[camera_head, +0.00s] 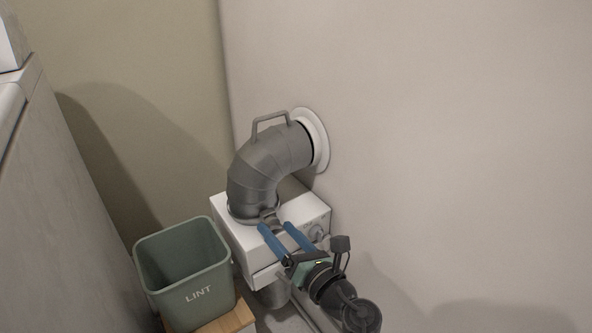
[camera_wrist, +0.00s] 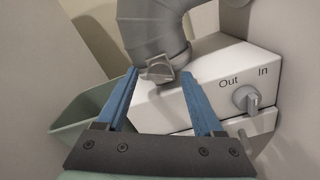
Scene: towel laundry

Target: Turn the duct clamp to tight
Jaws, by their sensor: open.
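The duct clamp (camera_wrist: 160,70) is a small grey metal key on the band around the lower end of the grey duct (camera_wrist: 152,28). It also shows in the head view (camera_head: 269,216), at the foot of the curved duct, above the white box's front edge. My gripper (camera_head: 275,227) is open, with two blue fingers pointing at the clamp. In the wrist view its fingertips (camera_wrist: 158,74) lie to the left and right of the clamp key, with gaps visible. I cannot tell whether the tips reach past the key.
The white box (camera_head: 236,240) under the duct has a round knob (camera_wrist: 246,98) near the labels "Out" and "In", right of my fingers. A green lint bin (camera_head: 185,275) stands to the left. The wall flange (camera_head: 320,140) is above right. Open wall fills the right.

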